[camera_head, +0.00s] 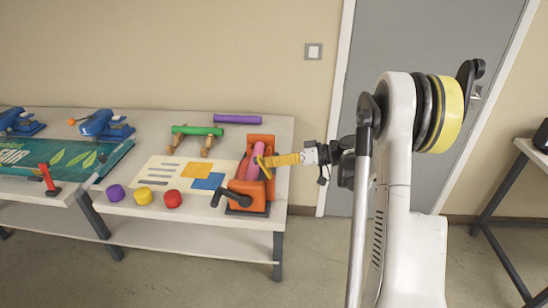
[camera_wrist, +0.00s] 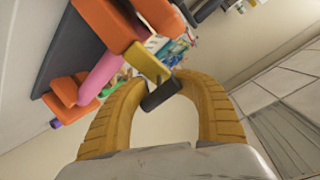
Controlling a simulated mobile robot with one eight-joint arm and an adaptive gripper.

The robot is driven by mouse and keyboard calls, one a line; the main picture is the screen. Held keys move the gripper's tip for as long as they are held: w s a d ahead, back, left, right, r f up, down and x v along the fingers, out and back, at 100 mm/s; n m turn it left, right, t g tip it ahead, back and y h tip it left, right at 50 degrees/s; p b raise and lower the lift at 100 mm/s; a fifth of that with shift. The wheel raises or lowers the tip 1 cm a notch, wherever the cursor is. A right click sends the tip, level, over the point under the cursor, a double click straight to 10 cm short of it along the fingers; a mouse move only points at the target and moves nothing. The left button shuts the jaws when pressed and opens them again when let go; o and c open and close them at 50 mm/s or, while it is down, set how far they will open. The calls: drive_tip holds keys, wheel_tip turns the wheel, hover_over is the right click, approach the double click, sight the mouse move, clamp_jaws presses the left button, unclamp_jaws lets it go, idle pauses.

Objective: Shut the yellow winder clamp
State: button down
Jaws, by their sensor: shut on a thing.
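The orange winder (camera_head: 245,200) stands at the right end of the table with a pink roll (camera_head: 256,160) between its uprights. The roll also shows in the wrist view (camera_wrist: 101,79). The yellow winder clamp (camera_wrist: 147,61) sticks out from an orange block (camera_wrist: 105,20) and ends in a black grip (camera_wrist: 160,96). In the head view the clamp (camera_head: 265,169) is small and partly hidden by my fingers. My gripper (camera_wrist: 166,88) has its yellow fingertips closed around the black grip. In the head view my gripper (camera_head: 262,161) reaches in from the right. How far the clamp is turned is unclear.
A black crank (camera_head: 235,197) is at the winder's front. Purple, yellow and red pucks (camera_head: 144,196) line the table's front edge. A green roll (camera_head: 198,130) on a wooden stand and a purple roll (camera_head: 237,119) lie behind. Floor right of the table is free.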

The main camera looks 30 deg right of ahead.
sight(262, 159)
drive_tip(key=shift+w+a+r+g+h+p, duration=0.55)
drive_tip(key=shift+g+h+p, duration=0.25)
drive_tip(key=shift+h+p, duration=0.4)
drive_tip(key=shift+w+a+f+g+h+p, duration=0.2)
drive_tip(key=shift+a+g+h+p, duration=0.1)
drive_tip(key=shift+g+h+p, duration=0.15)
drive_tip(key=shift+w+a+f+g+h+p, duration=0.1)
drive_tip(key=shift+w+a+g+h+p, duration=0.1)
drive_tip(key=shift+a+g+h+p, duration=0.25)
drive_tip(key=g+h, duration=0.1)
drive_tip(key=w+a+f+h+p, duration=0.1)
drive_tip(key=shift+n+g+h, duration=0.4)
drive_tip(key=shift+w+a+f+g+h+p, duration=0.1)
drive_tip(key=shift+a+f+g+h+p, duration=0.15)
drive_tip(key=shift+f+g+h, duration=0.3)
drive_tip(key=shift+w+a+f+g+h+p, duration=0.15)
drive_tip(key=shift+a+f+g+h, duration=0.15)
drive_tip(key=shift+h, duration=0.45)
drive_tip(key=c, duration=1.1)
unclamp_jaws()
drive_tip(key=o, duration=0.6)
drive_tip(key=shift+a+g, duration=0.25)
drive_tip(key=shift+d+f, duration=0.1)
drive_tip(key=shift+s+d, duration=0.1)
drive_tip(key=shift+d, duration=0.05)
